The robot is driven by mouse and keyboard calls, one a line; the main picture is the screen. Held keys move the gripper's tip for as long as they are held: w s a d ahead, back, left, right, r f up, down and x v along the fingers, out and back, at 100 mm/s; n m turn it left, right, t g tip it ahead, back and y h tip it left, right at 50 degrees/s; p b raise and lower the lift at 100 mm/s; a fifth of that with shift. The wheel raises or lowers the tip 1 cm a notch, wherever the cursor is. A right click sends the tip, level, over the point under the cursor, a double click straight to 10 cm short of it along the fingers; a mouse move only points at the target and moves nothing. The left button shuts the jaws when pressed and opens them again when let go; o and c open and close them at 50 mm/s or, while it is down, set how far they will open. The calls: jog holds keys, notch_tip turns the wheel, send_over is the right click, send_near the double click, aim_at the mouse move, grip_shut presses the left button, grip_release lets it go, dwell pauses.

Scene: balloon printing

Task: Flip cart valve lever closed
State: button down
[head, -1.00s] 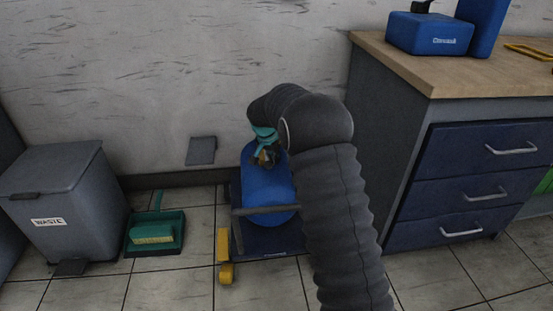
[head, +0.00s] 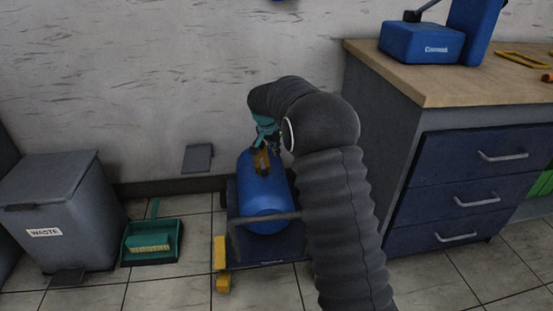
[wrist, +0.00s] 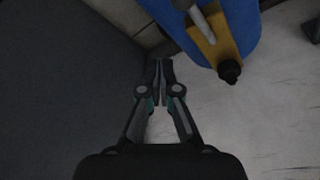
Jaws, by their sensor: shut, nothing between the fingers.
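The cart (head: 283,250) stands on the floor by the wall, carrying a blue tank (head: 266,205). A brass-coloured valve (head: 261,161) sits on top of the tank. In the wrist view the valve (wrist: 218,55) shows on the blue tank (wrist: 246,25) at upper right, with a grey bar (wrist: 202,22) across it and a black tip (wrist: 229,71). I cannot tell whether the lever is open or closed. My gripper (wrist: 160,66) is shut and empty, left of the valve and apart from it in the picture. In the head view my gripper (head: 266,138) is partly hidden behind my arm, just above the valve.
A wooden-topped drawer cabinet (head: 395,150) stands close on the right. A grey waste bin (head: 60,215) and a green dustpan (head: 150,240) are on the floor to the left. A grey wall plate (head: 198,158) is behind. Open floor lies between dustpan and cart.

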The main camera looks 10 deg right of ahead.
jog(key=shift+s+a+r, duration=0.1)
jog(key=shift+a+r, duration=0.15)
jog(key=shift+r, duration=0.35)
jog(key=shift+w+a+r, duration=0.1)
jog(key=shift+a+r, duration=0.1)
jog(key=shift+r, duration=0.45)
jog(key=shift+s+a+r, duration=0.1)
jog(key=shift+a+r, duration=0.15)
jog(key=shift+r, duration=0.35)
jog(key=shift+n, duration=0.3)
jog(key=s+f+n+g, duration=0.2)
jog(key=s+f+n, duration=0.2)
jog(key=s, duration=0.5)
jog(key=s+d+r+n+t+p, duration=0.1)
jog(key=s+r+p, duration=0.1)
jog(key=s+r, duration=0.5)
jog(key=s+d+r+n+t+y+p, duration=0.1)
jog(key=s+r, duration=0.5)
jog(key=s, duration=1.2)
jog(key=s+d+r+t+y+p, duration=0.1)
jog(key=s+r+p, duration=0.3)
jog(key=s, duration=0.9)
jog(key=shift+d+r+n+t+p, duration=0.35)
jog(key=shift+d+r+t, duration=0.45)
jog(key=shift+r, duration=1)
